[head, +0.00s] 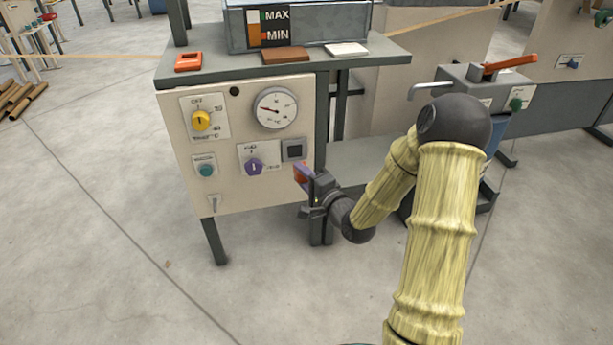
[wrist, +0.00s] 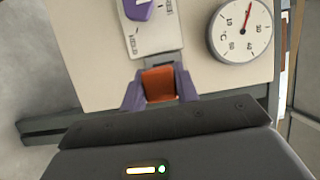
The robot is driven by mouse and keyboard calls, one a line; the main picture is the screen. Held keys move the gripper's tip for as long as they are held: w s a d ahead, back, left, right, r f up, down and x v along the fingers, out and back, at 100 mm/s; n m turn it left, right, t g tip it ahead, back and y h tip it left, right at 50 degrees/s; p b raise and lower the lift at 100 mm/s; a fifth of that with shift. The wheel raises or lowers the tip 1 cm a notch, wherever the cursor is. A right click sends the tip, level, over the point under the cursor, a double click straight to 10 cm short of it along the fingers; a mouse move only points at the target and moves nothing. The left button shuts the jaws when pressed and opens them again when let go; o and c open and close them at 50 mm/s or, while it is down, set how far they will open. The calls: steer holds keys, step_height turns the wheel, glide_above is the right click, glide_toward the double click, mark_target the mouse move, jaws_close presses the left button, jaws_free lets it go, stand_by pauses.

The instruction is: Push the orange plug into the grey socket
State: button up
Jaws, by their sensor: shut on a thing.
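The orange plug (wrist: 158,85) is between the purple fingers of my gripper (wrist: 160,92), which is shut on it. In the head view the plug (head: 299,174) shows as a small orange patch at my gripper (head: 304,174). The grey socket (head: 293,149) is a square with a dark middle, at the right edge of the cream panel. In the head view my gripper appears just below the socket. In the wrist view a grey part (wrist: 158,61), likely the socket, shows just beyond the plug and is mostly hidden. I cannot tell whether they touch.
The cream panel (head: 225,165) also carries a round gauge (head: 276,109), a yellow knob (head: 201,120), a purple knob (head: 254,167), a teal button (head: 205,170) and a small lever (head: 214,203). A grey tabletop (head: 225,65) lies above. Floor in front is clear.

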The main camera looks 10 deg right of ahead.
steer(key=w, duration=0.6)
steer(key=shift+d, duration=0.25)
steer(key=shift+s+a, duration=0.15)
steer(key=shift+a, duration=0.05)
stand_by(0.4)
steer(key=shift+d+r, duration=0.1)
steer(key=shift+d, duration=0.1)
stand_by(0.3)
steer(key=shift+a+p, duration=0.15)
steer(key=shift+p, duration=0.6)
stand_by(1.0)
steer(key=shift+w, duration=0.45)
stand_by(0.5)
steer(key=o, duration=1)
